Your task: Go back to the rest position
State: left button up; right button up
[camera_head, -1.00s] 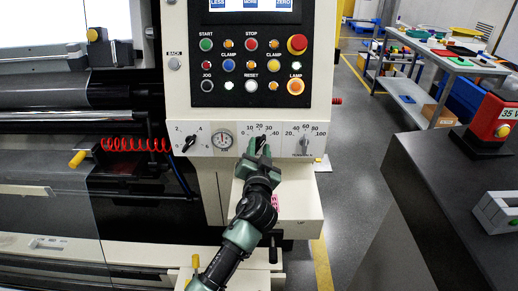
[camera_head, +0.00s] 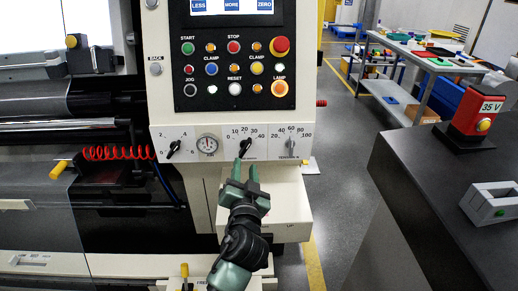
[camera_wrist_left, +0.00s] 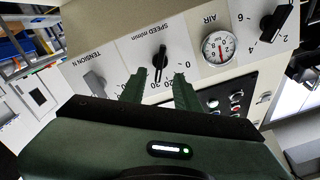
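My left gripper (camera_head: 246,170) is open and empty, its two green fingers pointing up at the control panel. The black speed knob (camera_head: 247,147) is just above the fingertips in the head view. In the left wrist view, the speed knob (camera_wrist_left: 161,65) shows between and beyond the open fingers (camera_wrist_left: 159,80), with no finger seen touching it. Its pointer is tilted on a scale of 0 to 40. My right gripper is not in view.
The machine panel (camera_head: 232,60) has buttons, an air gauge (camera_head: 207,146), a left knob (camera_head: 173,148) and a tension knob (camera_head: 291,147). A dark counter (camera_head: 430,180) at right holds a red 35 V device (camera_head: 470,115) and a grey frame (camera_head: 492,203). Floor is clear between.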

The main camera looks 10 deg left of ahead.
pick_arm(q)
jog(key=s+a+f+n+g+h, duration=0.1)
jog(key=s+a+f+g, duration=0.25)
jog(key=s+f, duration=0.45)
jog(key=s+a+f+n+g, duration=0.1)
jog(key=s+a+f+g, duration=0.1)
jog(key=s+f+g, duration=0.4)
jog(key=s+d+f+m+g+h, duration=0.15)
jog(key=s+f, duration=0.25)
jog(key=s, duration=0.6)
jog(key=s+d+f+n+g+h, duration=0.1)
jog(key=s+f+g+h, duration=0.25)
jog(key=s, duration=0.65)
notch_tip(320, 180, down, 29)
jog(key=s, duration=0.3)
jog(key=s+a+f+m+g+y, duration=0.1)
jog(key=s+a+f+g, duration=0.1)
jog(key=s+f, duration=1.2)
jog(key=shift+s+a, duration=0.5)
jog(key=shift+s, duration=0.3)
